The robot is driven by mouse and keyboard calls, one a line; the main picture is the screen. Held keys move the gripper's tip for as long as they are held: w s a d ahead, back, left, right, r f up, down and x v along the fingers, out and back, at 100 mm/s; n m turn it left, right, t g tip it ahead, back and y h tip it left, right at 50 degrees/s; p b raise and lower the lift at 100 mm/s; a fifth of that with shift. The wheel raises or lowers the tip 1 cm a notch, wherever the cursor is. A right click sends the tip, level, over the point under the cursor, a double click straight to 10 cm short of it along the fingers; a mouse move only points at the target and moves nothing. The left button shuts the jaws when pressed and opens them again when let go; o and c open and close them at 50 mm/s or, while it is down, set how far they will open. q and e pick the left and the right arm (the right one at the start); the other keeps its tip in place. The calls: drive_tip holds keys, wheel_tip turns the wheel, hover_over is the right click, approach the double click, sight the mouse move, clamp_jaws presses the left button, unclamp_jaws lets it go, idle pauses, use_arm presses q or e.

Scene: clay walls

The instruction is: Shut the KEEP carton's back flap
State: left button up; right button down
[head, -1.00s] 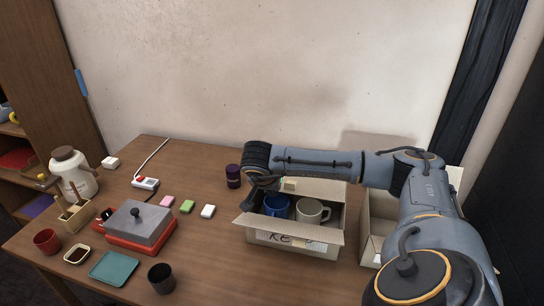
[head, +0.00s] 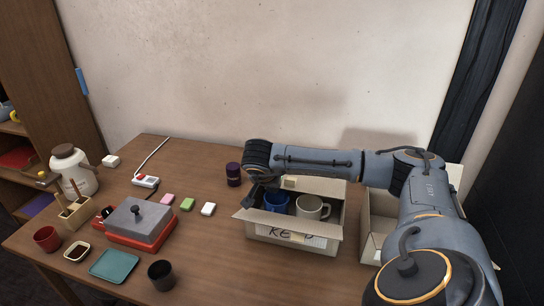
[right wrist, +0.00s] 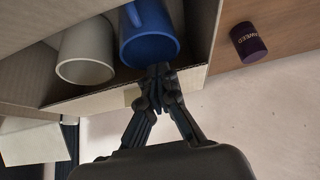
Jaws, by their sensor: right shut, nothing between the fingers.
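The KEEP carton (head: 292,246) stands open on the table, a lettered label on its front. Its front and left flaps lean outward. A blue mug (head: 276,202) and a cream mug (head: 312,207) stand inside; both show in the right wrist view, the blue one (right wrist: 150,35) nearer the fingers. The back flap is largely hidden behind my right arm in the head view. In the right wrist view, a cardboard strip (right wrist: 100,102) runs along the carton's back edge; I cannot tell wall from flap. My right gripper (right wrist: 158,76) is shut and empty at that edge. My left gripper is out of view.
A second open carton (head: 374,234) stands close on the right, partly behind my arm. A dark purple jar (head: 233,174) stands just left of the KEEP carton's back. Small coloured blocks (head: 187,204) and a red-based grey box (head: 138,222) lie further left. The wall is behind.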

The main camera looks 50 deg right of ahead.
drive_tip(key=shift+d+f, duration=0.15)
drive_tip(key=shift+f, duration=0.05)
drive_tip(key=v, duration=1.2)
drive_tip(key=shift+r, duration=0.25)
